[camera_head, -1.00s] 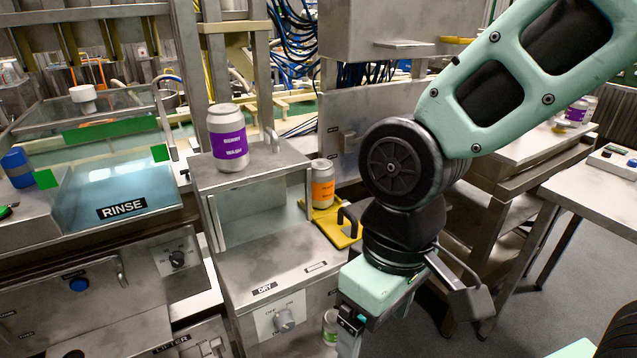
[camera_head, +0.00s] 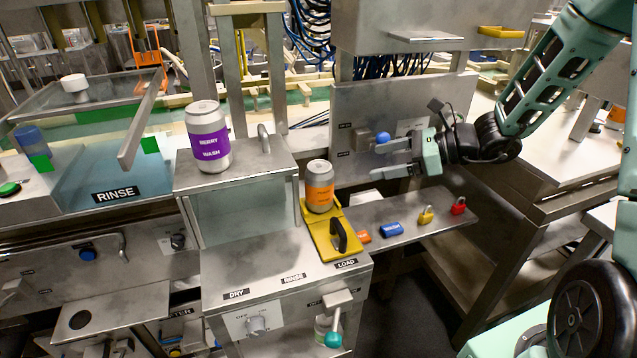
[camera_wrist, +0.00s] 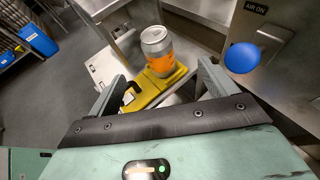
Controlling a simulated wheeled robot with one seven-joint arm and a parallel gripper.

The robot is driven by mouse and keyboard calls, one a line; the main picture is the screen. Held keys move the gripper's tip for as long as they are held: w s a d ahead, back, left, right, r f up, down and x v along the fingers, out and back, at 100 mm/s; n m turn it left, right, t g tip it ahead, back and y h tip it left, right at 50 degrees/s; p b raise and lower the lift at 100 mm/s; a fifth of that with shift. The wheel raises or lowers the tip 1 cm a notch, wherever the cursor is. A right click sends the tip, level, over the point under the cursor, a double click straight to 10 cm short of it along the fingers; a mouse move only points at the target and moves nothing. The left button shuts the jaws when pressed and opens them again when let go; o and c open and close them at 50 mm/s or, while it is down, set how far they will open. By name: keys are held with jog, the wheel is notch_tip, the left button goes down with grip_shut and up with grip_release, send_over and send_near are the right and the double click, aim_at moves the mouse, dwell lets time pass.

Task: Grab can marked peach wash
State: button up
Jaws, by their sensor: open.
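A silver can with an orange label (camera_head: 320,187) stands upright on a yellow slide plate (camera_head: 322,236) with a black handle. Its label text is too small to read surely. In the wrist view the orange-label can (camera_wrist: 158,52) appears beyond and between my two fingers. My gripper (camera_head: 364,161) is open and empty, to the right of the can and a little apart from it, fingers pointing left toward it. Another can with a purple label reading "BERRY WASH" (camera_head: 208,137) stands on the metal box to the left.
The metal box (camera_head: 237,165) with a handle stands left of the orange-label can. A blue knob (camera_head: 383,137) is on the panel behind my fingers. A shelf (camera_head: 410,208) below my gripper carries a blue block (camera_head: 392,229) and yellow and red padlocks.

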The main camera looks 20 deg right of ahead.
aim_at(311, 176)
jog(key=p+x, duration=0.1)
jog(key=x, duration=1.1)
jog(key=shift+s+p, duration=0.15)
jog(key=shift+p, duration=0.15)
jog(key=x, duration=0.2)
jog(key=p+x, duration=0.1)
jog(key=x, duration=0.1)
jog(key=shift+s+a, duration=0.2)
jog(key=shift+a, duration=0.2)
jog(key=shift+w+a+f+p, duration=0.15)
jog(key=shift+w+a+p, duration=0.1)
jog(key=shift+a+p, duration=0.05)
jog(key=c, duration=1.3)
